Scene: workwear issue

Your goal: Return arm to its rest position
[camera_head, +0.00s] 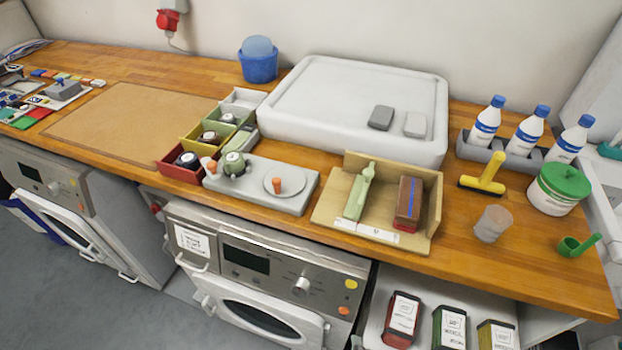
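My gripper and arm do not show in the head view. Whether the gripper holds anything cannot be seen. The wooden counter (300,213) runs across the whole view, with several objects standing on it.
A white raised tray (345,100) carries two grey blocks. In front are coloured bins (182,172), a grey plate (260,193) and a wooden holder (340,210). Bottles (525,132), a yellow squeegee (484,175) and a green-lidded tub (555,192) stand right. A brown mat (125,122) lies bare. Machines (265,280) stand below.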

